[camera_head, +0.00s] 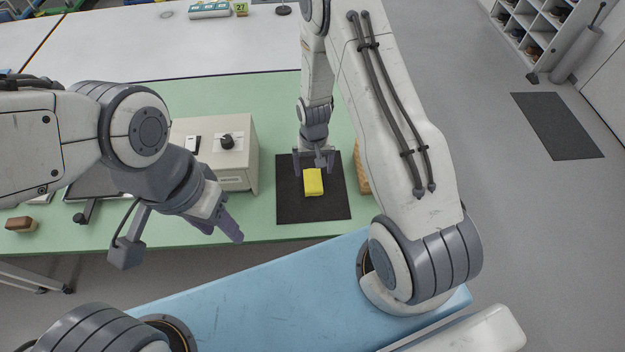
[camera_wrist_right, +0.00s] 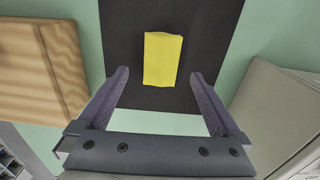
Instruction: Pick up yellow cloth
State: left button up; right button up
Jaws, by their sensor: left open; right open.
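The yellow cloth (camera_head: 313,182) lies as a folded rectangle on a black mat (camera_head: 295,206) on the green table. It also shows in the right wrist view (camera_wrist_right: 162,58), ahead of and between the open fingers. My right gripper (camera_head: 314,167) is open and empty, just behind the cloth in the head view; its fingers show in the right wrist view (camera_wrist_right: 160,85). I cannot tell its exact height above the mat. My left gripper (camera_head: 222,225) is over the front edge of the table, left of the mat and well away from the cloth; it is open and empty.
A beige box (camera_head: 240,150) with a black knob stands left of the mat. A wooden object (camera_wrist_right: 35,65) lies beside the mat on the other side, mostly hidden by my right arm in the head view. A brown block (camera_head: 20,224) sits at the table's far left.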

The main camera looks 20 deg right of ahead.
aim_at(313, 178)
jog(key=shift+f+p, duration=0.4)
jog(key=shift+f, duration=0.25)
notch_tip(313, 178, down, 3)
jog(key=shift+w+f+p, duration=0.1)
jog(key=shift+w+p, duration=0.05)
jog(key=shift+p, duration=0.4)
jog(key=shift+f, duration=0.4)
jog(key=c, duration=1.3)
jog(key=shift+r, duration=0.15)
notch_tip(313, 178, up, 4)
jog(key=shift+w+f+b, duration=0.1)
jog(key=shift+w+b, duration=0.05)
jog(key=shift+b, duration=0.7)
jog(key=d+r+b, duration=0.1)
jog(key=d+r, duration=0.1)
jog(key=d, duration=0.2)
jog(key=d+r+b, duration=0.1)
jog(key=d+r, duration=0.1)
jog(key=d, duration=0.1)
jog(key=w+d+r+b, duration=0.1)
jog(key=d+r, duration=0.2)
jog(key=d, duration=0.1)
jog(key=shift+w+d, duration=0.1)
jog(key=shift+d, duration=0.2)
